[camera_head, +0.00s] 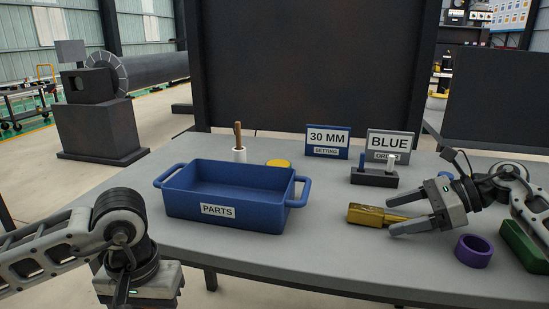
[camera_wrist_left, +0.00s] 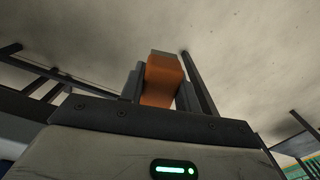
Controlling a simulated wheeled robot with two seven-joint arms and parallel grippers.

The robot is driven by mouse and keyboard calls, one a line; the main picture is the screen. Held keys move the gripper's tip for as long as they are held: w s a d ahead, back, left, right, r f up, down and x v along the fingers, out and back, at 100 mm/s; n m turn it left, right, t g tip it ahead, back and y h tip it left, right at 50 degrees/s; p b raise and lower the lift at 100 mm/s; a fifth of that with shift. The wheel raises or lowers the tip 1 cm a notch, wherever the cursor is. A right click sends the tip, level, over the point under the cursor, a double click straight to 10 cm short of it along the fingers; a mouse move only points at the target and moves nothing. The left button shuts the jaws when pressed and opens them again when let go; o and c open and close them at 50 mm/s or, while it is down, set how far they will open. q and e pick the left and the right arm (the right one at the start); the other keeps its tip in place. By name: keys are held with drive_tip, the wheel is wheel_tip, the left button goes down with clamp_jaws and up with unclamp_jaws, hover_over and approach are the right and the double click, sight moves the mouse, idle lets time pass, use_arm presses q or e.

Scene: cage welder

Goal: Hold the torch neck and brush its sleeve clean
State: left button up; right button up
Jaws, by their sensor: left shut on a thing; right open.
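My left gripper (camera_wrist_left: 162,85) is shut on an orange, block-like piece (camera_wrist_left: 161,80), seen between its fingers in the left wrist view. I cannot tell whether this is part of the torch. In the head view the left hand (camera_head: 138,284) is at the lower left, off the table's front edge, its fingertips out of frame. My right gripper (camera_head: 392,215) is open over the right of the table. A gold piece with a blocky end (camera_head: 367,215) lies at its fingertips, reaching in between the fingers. I see no clear torch neck or sleeve.
A blue PARTS bin (camera_head: 180,200) stands mid-table. Behind it are a white cup (camera_head: 239,155) with a brown stick and a yellow disc (camera_head: 278,163). A dark peg block (camera_head: 374,178) and two signs stand at the back. A purple ring (camera_head: 474,251) and green block (camera_head: 524,246) lie right.

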drive_tip(key=shift+a, duration=0.1)
clamp_jaws()
idle(1.2)
drive_tip(key=c, duration=0.7)
unclamp_jaws()
drive_tip(key=shift+v, duration=3.5)
